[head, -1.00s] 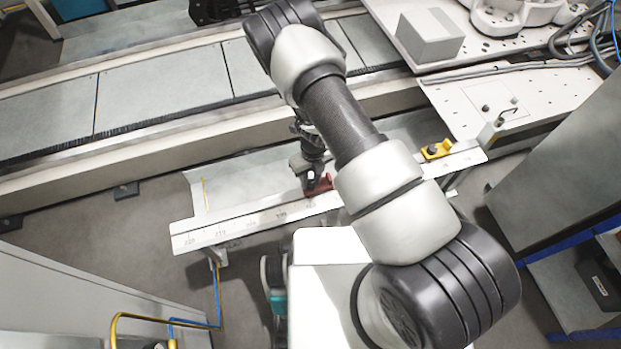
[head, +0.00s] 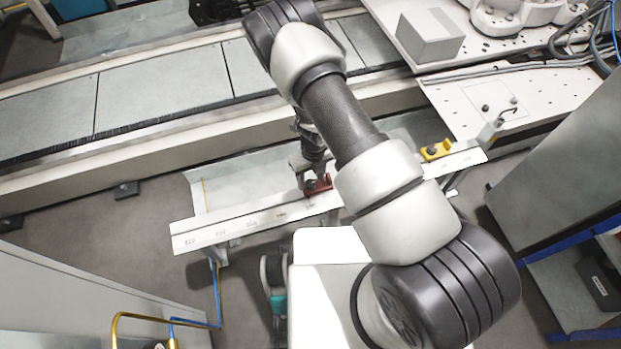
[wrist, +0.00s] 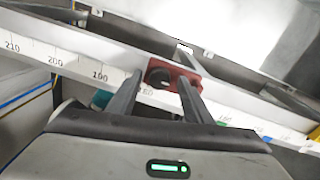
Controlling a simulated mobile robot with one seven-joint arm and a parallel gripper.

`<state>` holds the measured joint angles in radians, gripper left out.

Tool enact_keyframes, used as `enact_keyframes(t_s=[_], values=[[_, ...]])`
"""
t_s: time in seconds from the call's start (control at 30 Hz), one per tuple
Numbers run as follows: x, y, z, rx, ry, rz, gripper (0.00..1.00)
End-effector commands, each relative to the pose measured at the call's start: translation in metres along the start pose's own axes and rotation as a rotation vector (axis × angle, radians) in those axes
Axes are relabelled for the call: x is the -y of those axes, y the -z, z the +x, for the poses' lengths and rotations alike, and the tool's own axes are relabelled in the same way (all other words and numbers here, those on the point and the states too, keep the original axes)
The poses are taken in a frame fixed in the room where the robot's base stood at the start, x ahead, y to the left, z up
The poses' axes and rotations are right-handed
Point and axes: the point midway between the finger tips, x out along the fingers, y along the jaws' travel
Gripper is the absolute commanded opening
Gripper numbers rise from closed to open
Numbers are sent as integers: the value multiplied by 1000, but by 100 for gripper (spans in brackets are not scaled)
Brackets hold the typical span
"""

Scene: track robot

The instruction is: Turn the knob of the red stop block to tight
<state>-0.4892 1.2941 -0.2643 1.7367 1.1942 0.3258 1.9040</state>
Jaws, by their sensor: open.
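The red stop block (head: 318,185) sits on the white ruled rail (head: 260,222), partly hidden behind my gripper and arm in the head view. In the wrist view the red stop block (wrist: 184,74) carries a round black knob (wrist: 160,77) on its near face. My gripper (wrist: 160,85) is open, with one dark finger on each side of the knob. I cannot tell whether the fingers touch the block. In the head view my gripper (head: 314,172) is just above the block.
A yellow stop block (head: 437,149) sits farther right on the same rail. The rail bears printed numbers. A long conveyor-like track (head: 150,95) runs behind it. A grey box (head: 430,37) stands on the plate at the upper right.

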Motion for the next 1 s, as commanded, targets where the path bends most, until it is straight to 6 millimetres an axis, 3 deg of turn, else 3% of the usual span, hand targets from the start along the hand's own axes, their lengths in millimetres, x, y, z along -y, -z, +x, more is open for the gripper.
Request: enact_keyframes(t_s=[0.6,0.8,1.0], values=[[0,-1,-139,3,0,-1,46],[0,-1,-164,2,0,-1,46],[0,0,-169,1,0,1,46]])
